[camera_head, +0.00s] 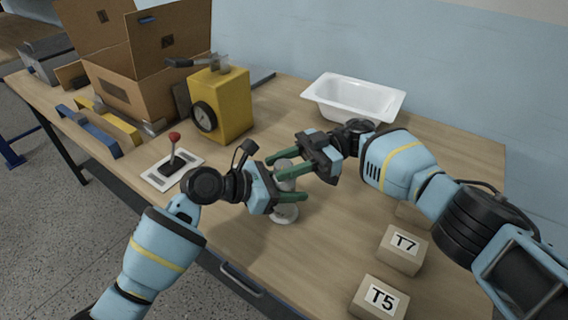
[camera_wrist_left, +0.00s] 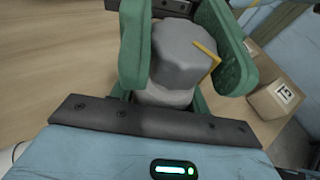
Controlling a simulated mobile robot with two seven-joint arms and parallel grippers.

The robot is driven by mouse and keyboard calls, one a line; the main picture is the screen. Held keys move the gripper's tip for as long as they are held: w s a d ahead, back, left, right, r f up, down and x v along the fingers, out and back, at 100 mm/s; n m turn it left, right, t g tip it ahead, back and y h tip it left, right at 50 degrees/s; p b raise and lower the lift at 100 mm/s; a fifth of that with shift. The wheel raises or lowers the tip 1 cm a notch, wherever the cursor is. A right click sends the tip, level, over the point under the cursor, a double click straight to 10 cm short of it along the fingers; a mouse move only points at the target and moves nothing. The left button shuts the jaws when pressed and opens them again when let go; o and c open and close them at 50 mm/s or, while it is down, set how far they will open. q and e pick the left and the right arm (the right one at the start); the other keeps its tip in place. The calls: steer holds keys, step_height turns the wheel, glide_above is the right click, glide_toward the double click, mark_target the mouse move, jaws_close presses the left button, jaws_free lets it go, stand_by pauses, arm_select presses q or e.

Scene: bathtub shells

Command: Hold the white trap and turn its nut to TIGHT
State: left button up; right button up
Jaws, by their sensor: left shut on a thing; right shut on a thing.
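The white trap (camera_head: 286,213) stands on the wooden table, its round white foot showing below the fingers. Its grey faceted nut (camera_wrist_left: 185,55) is on top, with a yellow pointer (camera_wrist_left: 208,54) at its right side. My left gripper (camera_head: 292,187) is shut on the trap's body from the left and front. The fingers hide much of the trap. I see no TIGHT mark.
A white tub shell (camera_head: 353,97) stands behind. A yellow gauge box (camera_head: 222,105) and a red-knobbed lever (camera_head: 172,160) stand left, with cardboard boxes (camera_head: 130,75) beyond. Blocks T7 (camera_head: 403,250) and T5 (camera_head: 379,298) sit at front right. Table left of them is clear.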

mark_target(284, 164)
steer(key=o, duration=1)
steer(key=shift+f, duration=0.15)
steer(key=shift+c, duration=0.2)
step_height(284, 164, up, 10)
steer(key=shift+r, duration=0.1)
steer(key=shift+o, duration=0.2)
